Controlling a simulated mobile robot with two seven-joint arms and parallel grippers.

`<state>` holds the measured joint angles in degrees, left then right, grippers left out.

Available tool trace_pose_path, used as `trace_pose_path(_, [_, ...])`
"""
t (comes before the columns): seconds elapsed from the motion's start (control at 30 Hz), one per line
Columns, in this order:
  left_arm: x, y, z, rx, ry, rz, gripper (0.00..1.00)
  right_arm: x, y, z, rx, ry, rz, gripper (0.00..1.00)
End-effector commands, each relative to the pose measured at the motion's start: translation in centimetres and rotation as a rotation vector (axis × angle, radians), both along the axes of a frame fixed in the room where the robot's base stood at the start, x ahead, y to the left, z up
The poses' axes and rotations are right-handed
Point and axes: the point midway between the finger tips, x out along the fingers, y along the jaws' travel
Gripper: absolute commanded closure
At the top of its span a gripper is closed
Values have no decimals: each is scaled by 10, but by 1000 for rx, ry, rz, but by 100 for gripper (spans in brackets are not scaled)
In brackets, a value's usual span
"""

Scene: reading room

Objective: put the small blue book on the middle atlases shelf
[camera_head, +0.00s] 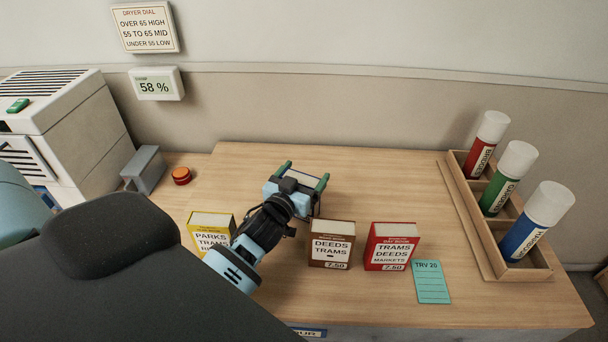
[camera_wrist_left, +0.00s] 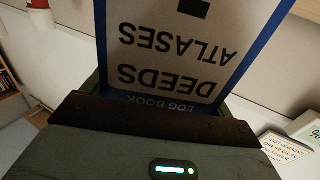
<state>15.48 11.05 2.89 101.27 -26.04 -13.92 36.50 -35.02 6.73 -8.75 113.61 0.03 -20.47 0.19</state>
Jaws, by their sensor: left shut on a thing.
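My left gripper (camera_head: 303,174) is shut on the small blue book (camera_head: 296,179) above the far middle of the desk, with a green finger on either side. In the head view mostly its pale top shows. In the left wrist view the book (camera_wrist_left: 185,50) has a blue border and a pale cover reading "LOG BOOK", "DEEDS" and "ATLASES", upside down. My right gripper is not in view. No shelf labelled atlases can be made out; part of a bookshelf (camera_wrist_left: 8,78) shows at the left edge of the wrist view.
Yellow (camera_head: 211,226), brown (camera_head: 332,245) and red (camera_head: 391,247) books stand on the desk (camera_head: 340,300), with a teal card (camera_head: 431,282) at right. A wooden rack (camera_head: 484,240) holds three canisters. A wall display (camera_head: 156,84) reads 58 %; the dial sign (camera_head: 145,27) gives 55 to 65 as MID.

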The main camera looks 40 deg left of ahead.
Motion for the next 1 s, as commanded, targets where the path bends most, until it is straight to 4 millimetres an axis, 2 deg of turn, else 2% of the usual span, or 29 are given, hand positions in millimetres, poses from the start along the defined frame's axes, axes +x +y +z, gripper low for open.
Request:
trace_pose_path(0.03, [0, 0, -3, 0, 2, 0, 13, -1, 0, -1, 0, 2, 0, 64])
trace_pose_path(0.13, [0, 0, -2, 0, 1, 0, 0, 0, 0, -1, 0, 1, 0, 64])
trace_pose_path(0.47, [-2, 0, 3, 0, 1, 0, 0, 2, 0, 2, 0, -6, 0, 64])
trace_pose_path(0.67, [-30, -5, 0, -1, 4, 1, 0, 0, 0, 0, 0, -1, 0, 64])
trace_pose_path(1.0, [-94, -15, -1, -2, 6, 1, 0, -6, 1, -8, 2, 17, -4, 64])
